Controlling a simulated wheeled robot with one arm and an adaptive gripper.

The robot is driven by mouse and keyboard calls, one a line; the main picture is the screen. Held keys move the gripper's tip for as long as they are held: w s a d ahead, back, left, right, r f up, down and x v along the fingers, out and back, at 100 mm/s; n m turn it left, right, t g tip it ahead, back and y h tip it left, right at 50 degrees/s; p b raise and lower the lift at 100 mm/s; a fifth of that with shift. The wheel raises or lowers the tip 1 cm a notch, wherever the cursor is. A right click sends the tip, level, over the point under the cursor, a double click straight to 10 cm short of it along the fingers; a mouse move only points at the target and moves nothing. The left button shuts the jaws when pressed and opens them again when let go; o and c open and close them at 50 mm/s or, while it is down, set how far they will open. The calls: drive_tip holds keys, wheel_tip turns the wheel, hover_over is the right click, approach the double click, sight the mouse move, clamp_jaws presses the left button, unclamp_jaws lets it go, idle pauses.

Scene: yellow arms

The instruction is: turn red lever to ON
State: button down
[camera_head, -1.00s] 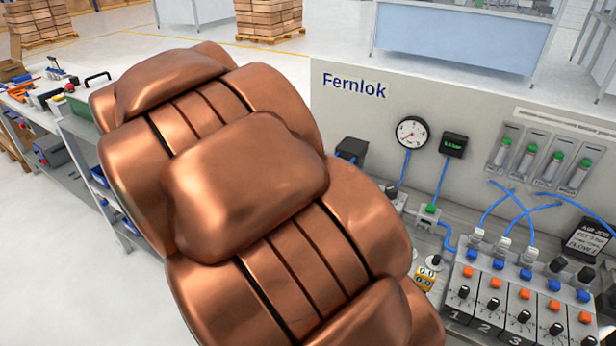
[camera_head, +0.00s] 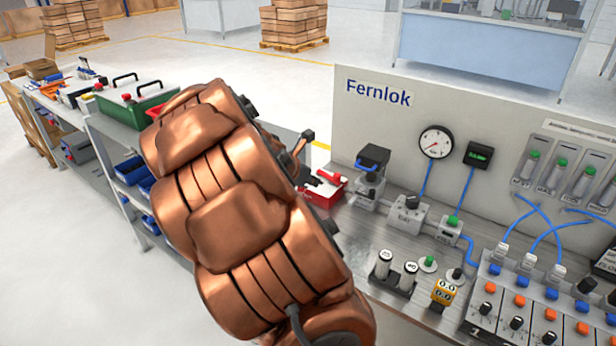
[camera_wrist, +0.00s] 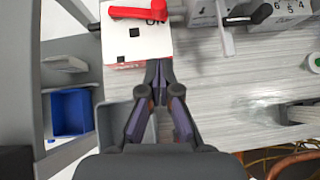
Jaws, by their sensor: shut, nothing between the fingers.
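The red lever (camera_wrist: 140,12) lies across the white top of a red-and-white box (camera_wrist: 136,42) at the top of the wrist view. Letters reading "ON" show partly beside the lever's right end. In the head view the lever (camera_head: 331,177) and red box (camera_head: 324,195) stand at the bench's left end, partly behind my arm. My gripper (camera_wrist: 159,66) is shut and empty, its fingertips close to the box's near edge. I cannot tell whether they touch it. The lever is beyond the fingertips, up and slightly left in the wrist view.
Right of the box stand a grey regulator unit (camera_head: 370,178), a gauge (camera_head: 435,142) and blue tubing. A row of valves with knobs (camera_head: 530,310) fills the bench's right. A side bench (camera_head: 115,125) with bins is at left. Some bare bench surface (camera_head: 350,225) lies in front.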

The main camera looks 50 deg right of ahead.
sight(335, 180)
drive_tip(key=x, duration=0.2)
drive_tip(key=p+x, duration=0.1)
drive_tip(key=x, duration=0.1)
drive_tip(key=d+r+x, duration=0.1)
drive_tip(key=x, duration=0.1)
drive_tip(key=shift+d+f, duration=0.2)
drive_tip(key=shift+f, duration=0.05)
drive_tip(key=shift+s+d+p, duration=0.15)
drive_tip(key=shift+d+p, duration=0.3)
drive_tip(key=shift+d, duration=0.65)
drive_tip(key=shift+d, duration=0.1)
